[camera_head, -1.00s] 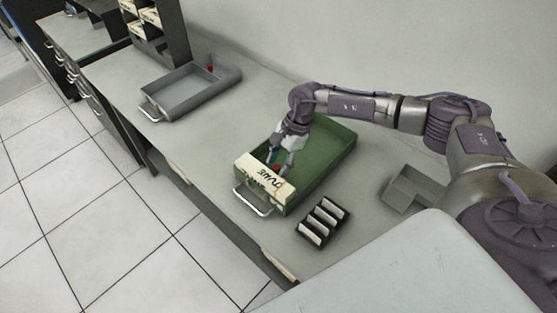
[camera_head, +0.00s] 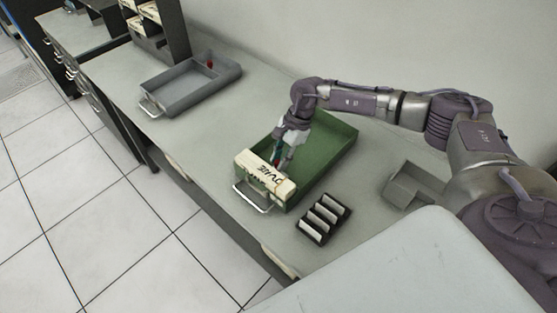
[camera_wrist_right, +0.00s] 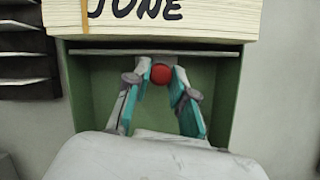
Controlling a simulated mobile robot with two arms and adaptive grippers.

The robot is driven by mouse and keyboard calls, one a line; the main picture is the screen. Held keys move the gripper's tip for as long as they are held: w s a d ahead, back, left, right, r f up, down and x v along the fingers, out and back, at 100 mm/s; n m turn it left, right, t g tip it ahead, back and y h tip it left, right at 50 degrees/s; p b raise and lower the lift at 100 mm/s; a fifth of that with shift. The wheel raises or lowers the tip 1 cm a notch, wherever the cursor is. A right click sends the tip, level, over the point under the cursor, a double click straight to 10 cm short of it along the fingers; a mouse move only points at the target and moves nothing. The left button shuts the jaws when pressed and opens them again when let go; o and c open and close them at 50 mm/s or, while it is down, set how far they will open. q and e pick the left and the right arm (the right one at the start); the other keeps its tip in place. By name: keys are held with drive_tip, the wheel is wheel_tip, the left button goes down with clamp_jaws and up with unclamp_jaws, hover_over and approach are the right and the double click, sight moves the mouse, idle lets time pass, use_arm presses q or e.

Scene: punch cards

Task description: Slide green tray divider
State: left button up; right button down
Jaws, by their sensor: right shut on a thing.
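The green tray (camera_head: 331,160) lies on the counter with its metal handle toward the front edge. A stack of cream cards marked "JUNE" (camera_head: 262,178) stands at its handle end. In the right wrist view, a thin grey divider plate (camera_wrist_right: 150,52) spans the tray just behind the cards (camera_wrist_right: 150,20). A red knob (camera_wrist_right: 160,74) is on the divider's side facing me. My right gripper (camera_wrist_right: 161,78) is inside the tray, its teal-padded fingers shut on the red knob. In the head view my right gripper (camera_head: 281,160) partly hides the divider. My left gripper is not in view.
A grey tray (camera_head: 190,88) with a red knob stands further left on the counter. A black rack with white slots (camera_head: 325,218) sits right beside the green tray, and a grey open box (camera_head: 412,186) lies further right. A dark shelf (camera_head: 165,35) stands at the back left.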

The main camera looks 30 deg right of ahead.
drive_tip(key=w+d+b, duration=0.1)
drive_tip(key=d+b, duration=0.1)
drive_tip(key=d, duration=0.1)
drive_tip(key=w+d+b, duration=0.1)
drive_tip(key=d+b, duration=0.2)
drive_tip(key=w+d+b, duration=0.1)
drive_tip(key=d+b, duration=0.2)
drive_tip(key=d, duration=0.1)
drive_tip(key=shift+w+f, duration=0.15)
drive_tip(key=shift+w, duration=0.15)
drive_tip(key=shift+d, duration=0.1)
drive_tip(key=shift+r, duration=0.2)
drive_tip(key=c, duration=1)
unclamp_jaws()
drive_tip(key=v, duration=1.2)
